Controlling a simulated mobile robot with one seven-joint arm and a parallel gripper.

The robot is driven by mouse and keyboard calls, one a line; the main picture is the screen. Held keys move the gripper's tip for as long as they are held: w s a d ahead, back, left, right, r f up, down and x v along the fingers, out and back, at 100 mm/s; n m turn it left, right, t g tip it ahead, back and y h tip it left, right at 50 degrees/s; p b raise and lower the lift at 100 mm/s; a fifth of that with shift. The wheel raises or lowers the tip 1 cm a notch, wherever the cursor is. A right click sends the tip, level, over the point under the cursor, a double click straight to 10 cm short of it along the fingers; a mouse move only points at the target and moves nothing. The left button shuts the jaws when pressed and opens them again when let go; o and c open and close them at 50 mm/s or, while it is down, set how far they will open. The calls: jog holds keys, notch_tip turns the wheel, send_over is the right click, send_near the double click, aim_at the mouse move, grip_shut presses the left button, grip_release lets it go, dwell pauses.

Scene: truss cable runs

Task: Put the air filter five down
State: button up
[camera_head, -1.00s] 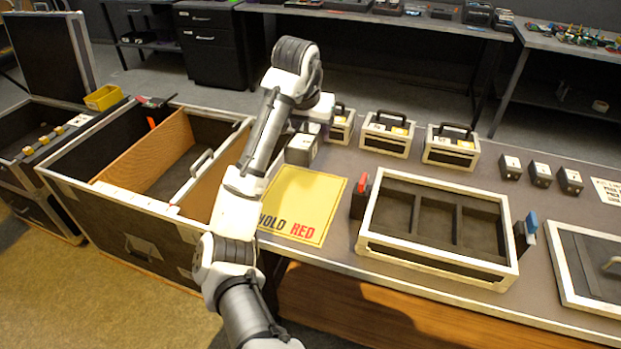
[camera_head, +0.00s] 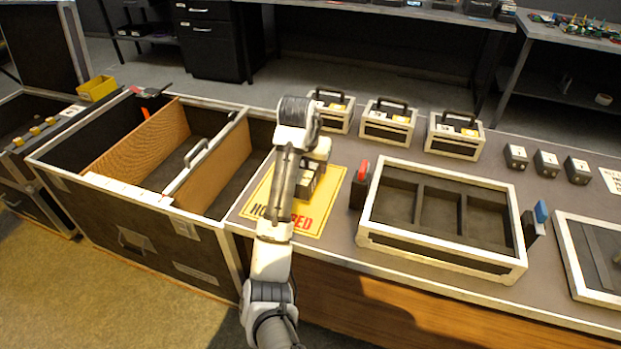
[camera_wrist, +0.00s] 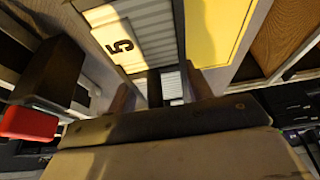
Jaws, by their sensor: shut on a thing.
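Air filter five, a grey ribbed block with a pale label marked 5 (camera_wrist: 122,45), is in my gripper (camera_wrist: 160,88). One finger shows on each side of it in the wrist view. In the head view the filter (camera_head: 308,184) is below my wrist, over the yellow mat (camera_head: 330,205) with red and black lettering. My arm covers part of the mat and its words. I cannot tell whether the filter touches the mat.
A white-rimmed tray with dark compartments (camera_head: 372,235) stands right of the mat, with a red-topped black post (camera_head: 359,186) between. Three handled cases (camera_head: 388,128) stand behind. An open crate with wooden dividers (camera_head: 135,150) is at the left.

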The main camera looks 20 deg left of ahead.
jog(key=shift+f, duration=2.1)
jog(key=shift+f, duration=0.1)
jog(key=o, duration=1.2)
jog(key=p+v, duration=0.4)
jog(key=v, duration=0.8)
